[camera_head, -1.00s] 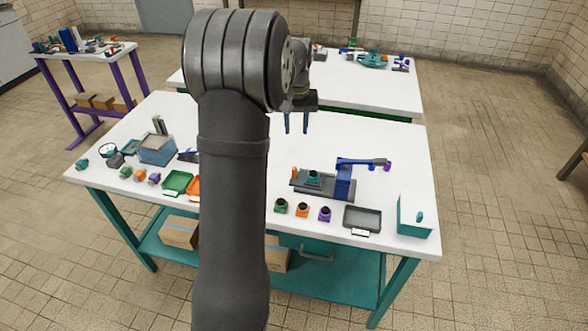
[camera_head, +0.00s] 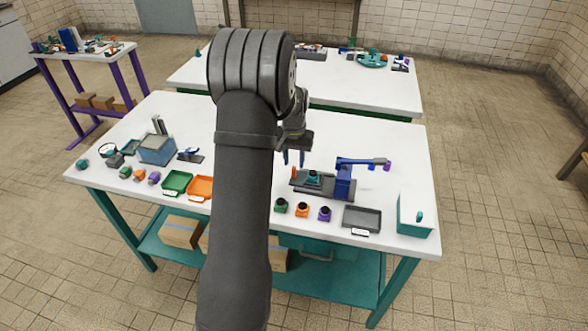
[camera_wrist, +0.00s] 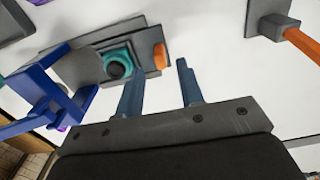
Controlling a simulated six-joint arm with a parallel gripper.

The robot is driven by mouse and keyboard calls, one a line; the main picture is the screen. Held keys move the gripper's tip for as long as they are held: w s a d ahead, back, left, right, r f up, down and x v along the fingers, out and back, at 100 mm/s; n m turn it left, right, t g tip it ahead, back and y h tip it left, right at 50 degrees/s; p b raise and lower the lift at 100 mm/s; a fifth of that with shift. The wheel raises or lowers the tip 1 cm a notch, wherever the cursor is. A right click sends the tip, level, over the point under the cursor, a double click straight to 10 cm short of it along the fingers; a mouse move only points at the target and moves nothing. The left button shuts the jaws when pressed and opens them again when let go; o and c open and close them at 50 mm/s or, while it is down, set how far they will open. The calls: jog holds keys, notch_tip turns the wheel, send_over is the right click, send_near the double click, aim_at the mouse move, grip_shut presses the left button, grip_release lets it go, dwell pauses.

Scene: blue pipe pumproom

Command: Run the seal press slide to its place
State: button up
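The seal press stands on the right half of the white table, with a blue frame and lever (camera_head: 345,177) at the right end of its dark grey base (camera_head: 326,191). A teal slide part with a black round centre (camera_head: 313,178) sits on the base, left of the blue frame. An orange knob or handle (camera_head: 294,174) is at the base's left end; it also shows in the wrist view (camera_wrist: 160,56). My gripper (camera_head: 293,158) is open and empty, above and near the orange end. In the wrist view its two blue fingers (camera_wrist: 160,88) are apart, with white table between them.
Green, orange and purple small parts (camera_head: 302,209) stand in front of the press. A grey tray (camera_head: 362,218) and teal box (camera_head: 415,218) are at the right. Green and orange trays (camera_head: 200,187) lie left. The table behind the press is clear.

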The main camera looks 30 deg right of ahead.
aim_at(294, 168)
jog(key=shift+f, duration=2.3)
jog(key=shift+c, duration=0.2)
grip_shut()
